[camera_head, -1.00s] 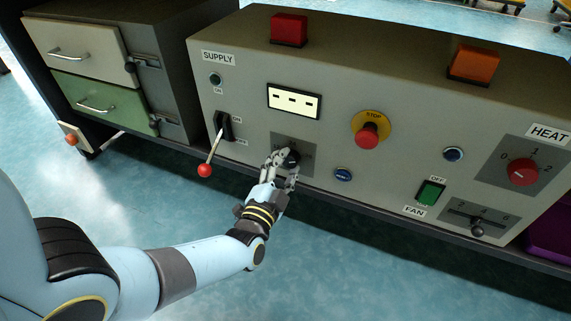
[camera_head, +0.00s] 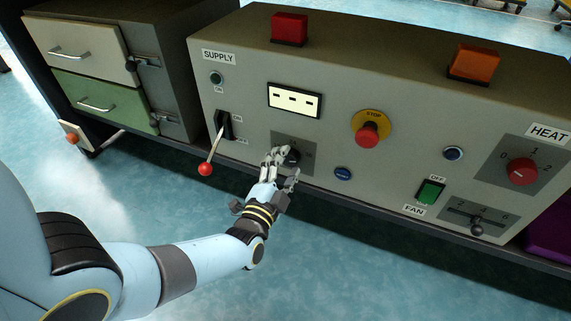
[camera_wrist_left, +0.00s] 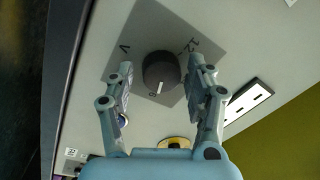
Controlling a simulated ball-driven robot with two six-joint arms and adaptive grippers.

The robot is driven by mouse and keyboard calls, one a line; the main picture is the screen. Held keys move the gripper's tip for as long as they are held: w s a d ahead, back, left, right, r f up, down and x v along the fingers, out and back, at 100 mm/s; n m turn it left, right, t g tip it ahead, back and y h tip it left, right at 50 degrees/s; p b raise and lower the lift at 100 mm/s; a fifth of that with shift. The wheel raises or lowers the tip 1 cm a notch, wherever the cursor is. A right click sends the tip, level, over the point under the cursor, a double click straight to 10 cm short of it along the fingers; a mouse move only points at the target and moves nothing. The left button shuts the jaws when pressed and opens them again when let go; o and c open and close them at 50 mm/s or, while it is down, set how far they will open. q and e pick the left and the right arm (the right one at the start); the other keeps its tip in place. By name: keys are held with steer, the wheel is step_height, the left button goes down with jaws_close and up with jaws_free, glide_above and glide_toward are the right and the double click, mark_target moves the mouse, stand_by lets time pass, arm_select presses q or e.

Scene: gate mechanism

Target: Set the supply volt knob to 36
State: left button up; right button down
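The volt knob is a dark round knob on a grey square plate below the display. It shows between my fingers in the head view (camera_head: 293,156) and clearly in the left wrist view (camera_wrist_left: 160,68). Its white pointer line faces the lower edge of the wrist view, near a small mark I cannot read surely. My left gripper (camera_head: 280,166) is open. In the wrist view its two fingers (camera_wrist_left: 162,76) stand on either side of the knob with gaps, seemingly not touching it. My right gripper is not in view.
The display (camera_head: 294,101) shows dashes. Left of the knob, the supply lever (camera_head: 205,169) with a red ball hangs down and outward. A blue button (camera_head: 343,174) and the red stop button (camera_head: 367,134) are to the right. Floor in front is clear.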

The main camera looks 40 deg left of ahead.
arm_select(q)
steer(key=shift+o, duration=0.5)
steer(key=v, duration=1.2)
